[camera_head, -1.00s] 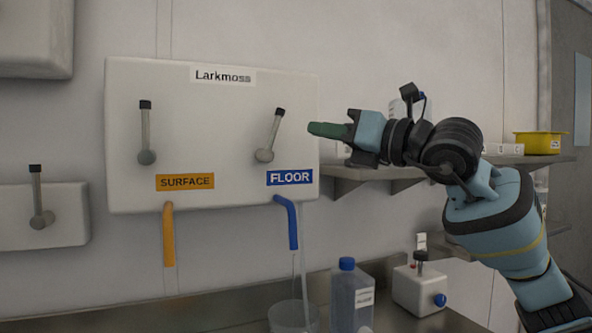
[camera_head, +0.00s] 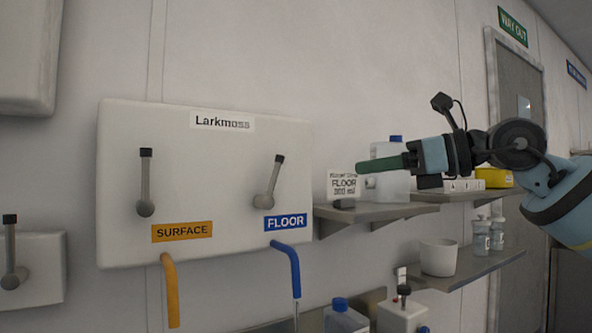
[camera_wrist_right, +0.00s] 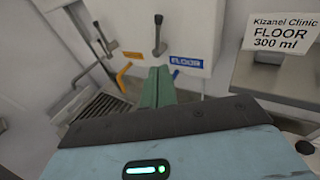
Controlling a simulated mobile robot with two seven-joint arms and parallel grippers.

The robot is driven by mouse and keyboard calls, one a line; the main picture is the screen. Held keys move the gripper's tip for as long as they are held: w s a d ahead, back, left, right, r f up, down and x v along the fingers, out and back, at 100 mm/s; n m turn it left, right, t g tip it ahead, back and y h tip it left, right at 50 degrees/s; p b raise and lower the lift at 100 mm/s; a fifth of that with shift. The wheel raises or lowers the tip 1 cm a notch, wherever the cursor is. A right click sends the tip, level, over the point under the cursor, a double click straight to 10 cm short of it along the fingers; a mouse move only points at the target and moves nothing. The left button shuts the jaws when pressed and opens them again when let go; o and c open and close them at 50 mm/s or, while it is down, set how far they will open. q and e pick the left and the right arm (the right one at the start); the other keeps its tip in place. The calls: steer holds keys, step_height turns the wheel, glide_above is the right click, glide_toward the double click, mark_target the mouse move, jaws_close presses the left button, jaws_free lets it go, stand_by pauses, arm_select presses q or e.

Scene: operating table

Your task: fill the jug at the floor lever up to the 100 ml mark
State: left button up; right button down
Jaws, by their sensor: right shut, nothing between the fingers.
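The floor lever (camera_head: 268,185), black-tipped, leans to the right above the blue FLOOR label (camera_head: 285,222) on the white Larkmoss panel (camera_head: 225,175); it also shows in the right wrist view (camera_wrist_right: 159,38). The blue hose (camera_head: 291,268) hangs below. A thin pale line runs under it; I cannot tell whether it is liquid. The jug is out of the head view and I cannot make it out in the wrist view. My right gripper (camera_head: 362,166), with green fingers, is shut and empty, right of the panel and apart from the lever. My left gripper is not in view.
A card (camera_head: 342,183) reading "FLOOR 300 ml" stands on the upper shelf (camera_head: 385,212). A white pot (camera_head: 438,257) is on the lower shelf. A blue-capped bottle (camera_head: 345,318) and white box (camera_head: 400,316) stand below. The SURFACE lever (camera_head: 146,185) is left.

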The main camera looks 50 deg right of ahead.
arm_select(q)
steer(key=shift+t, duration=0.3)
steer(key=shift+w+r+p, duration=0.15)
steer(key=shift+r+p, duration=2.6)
steer(key=shift+p, duration=0.55)
arm_select(e)
steer(key=r+x, duration=0.2)
steer(key=x, duration=1.1)
steer(key=shift+w+f, duration=0.4)
steer(key=shift+w, duration=0.1)
steer(key=shift+a, duration=0.1)
arm_select(q)
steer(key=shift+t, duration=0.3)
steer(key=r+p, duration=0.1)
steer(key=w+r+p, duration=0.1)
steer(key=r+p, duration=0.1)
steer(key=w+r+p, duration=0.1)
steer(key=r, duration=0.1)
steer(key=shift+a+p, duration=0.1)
steer(key=shift+p, duration=0.25)
arm_select(e)
steer(key=shift+w+a+r+n+g+h, duration=0.15)
steer(key=shift+a+r+n+g+h, duration=0.15)
steer(key=shift+a+n, duration=0.2)
steer(key=shift+w+a+r+n+g+h, duration=0.2)
steer(key=shift+a+r+n+g, duration=0.15)
steer(key=shift+a, duration=0.2)
